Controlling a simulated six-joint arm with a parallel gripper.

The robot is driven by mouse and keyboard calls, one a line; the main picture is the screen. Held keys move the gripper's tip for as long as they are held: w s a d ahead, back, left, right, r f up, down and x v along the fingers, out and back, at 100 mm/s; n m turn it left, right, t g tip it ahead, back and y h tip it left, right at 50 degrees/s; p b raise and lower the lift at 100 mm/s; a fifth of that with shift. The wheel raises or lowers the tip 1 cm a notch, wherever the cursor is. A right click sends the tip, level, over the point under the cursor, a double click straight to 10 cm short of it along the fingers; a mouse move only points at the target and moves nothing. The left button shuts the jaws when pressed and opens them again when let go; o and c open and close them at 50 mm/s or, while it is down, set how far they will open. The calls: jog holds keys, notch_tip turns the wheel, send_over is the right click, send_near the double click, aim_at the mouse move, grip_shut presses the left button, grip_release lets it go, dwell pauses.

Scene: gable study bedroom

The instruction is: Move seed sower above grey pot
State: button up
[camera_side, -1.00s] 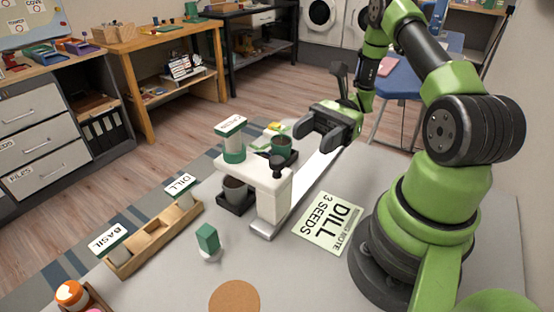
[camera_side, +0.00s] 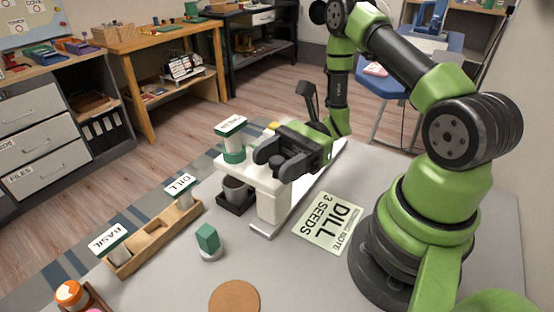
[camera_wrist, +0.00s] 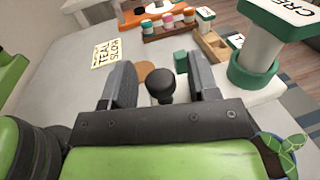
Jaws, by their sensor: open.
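The seed sower (camera_side: 273,199) appears to be the white raised carriage at the end of a pale rail. A tube labelled CRESS (camera_side: 233,135) stands in its green collar. It also shows in the wrist view (camera_wrist: 262,60). A black knob (camera_wrist: 160,88) stands between my fingers in the wrist view. My gripper (camera_side: 270,163) is open at the sower's top, its fingers either side of the knob; contact cannot be told. The grey pot (camera_side: 236,186) sits in a black tray below the sower's left overhang. The wrist view does not show this pot clearly.
A wooden rack (camera_side: 155,238) with BASIL and DILL tubes stands at front left. A green block on a round white base (camera_side: 208,241), a cork disc (camera_side: 234,298) and a DILL note (camera_side: 330,223) lie on the table. A leafy plant (camera_wrist: 290,148) is beside my gripper.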

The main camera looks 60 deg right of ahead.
grip_shut()
jog(key=shift+a, duration=0.65)
grip_release()
jog(key=shift+d, duration=0.1)
jog(key=v, duration=0.9)
jog(key=shift+d, duration=0.4)
jog(key=shift+s, duration=0.1)
